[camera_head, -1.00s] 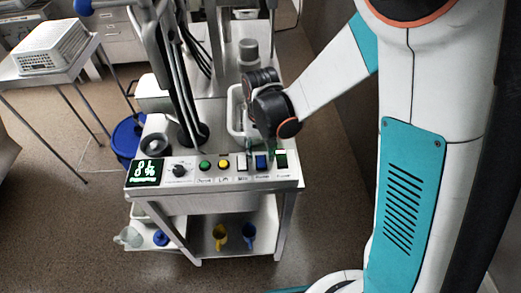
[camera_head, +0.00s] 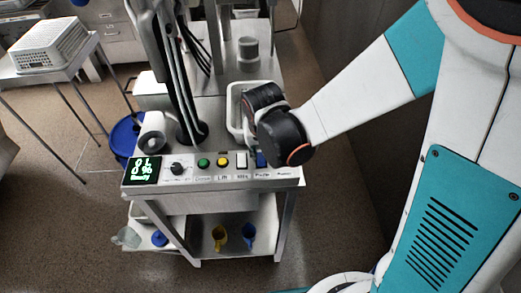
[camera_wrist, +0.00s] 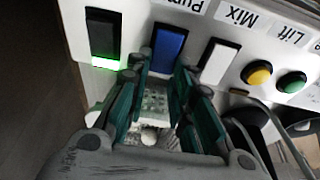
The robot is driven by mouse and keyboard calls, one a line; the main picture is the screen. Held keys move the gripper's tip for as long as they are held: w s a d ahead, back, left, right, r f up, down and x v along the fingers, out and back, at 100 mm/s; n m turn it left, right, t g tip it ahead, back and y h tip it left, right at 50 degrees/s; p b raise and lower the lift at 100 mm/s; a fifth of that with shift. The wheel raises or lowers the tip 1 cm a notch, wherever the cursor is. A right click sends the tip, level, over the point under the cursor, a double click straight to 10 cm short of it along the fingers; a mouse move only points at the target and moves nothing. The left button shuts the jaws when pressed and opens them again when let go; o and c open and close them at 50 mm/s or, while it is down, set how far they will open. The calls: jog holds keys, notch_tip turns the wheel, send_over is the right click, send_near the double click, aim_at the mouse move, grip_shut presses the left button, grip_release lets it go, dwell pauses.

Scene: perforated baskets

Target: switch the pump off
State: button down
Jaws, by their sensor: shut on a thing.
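The control panel (camera_head: 215,178) runs along the front of the steel cart. Its blue pump switch (camera_wrist: 169,50), labelled "Pum…" as far as it shows, sits between a dark switch (camera_wrist: 102,35) with a green glow at its edge and a white switch (camera_wrist: 218,62). My gripper (camera_wrist: 162,70) is at the blue switch, its teal fingers on either side of the switch's near end and shut on it. In the head view only a bit of the blue switch (camera_head: 261,160) shows beside my gripper (camera_head: 268,150); the fingertips and dark switch are hidden there.
Yellow (camera_head: 222,162) and green (camera_head: 203,163) buttons, a black knob (camera_head: 177,168) and a lit display (camera_head: 142,171) are further left on the panel. A white tray (camera_head: 233,118) and thick dark hoses stand behind. A white perforated basket (camera_head: 48,47) is on the left table.

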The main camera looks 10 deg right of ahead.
dwell(0.3)
jog(key=c, duration=1.4)
grip_release()
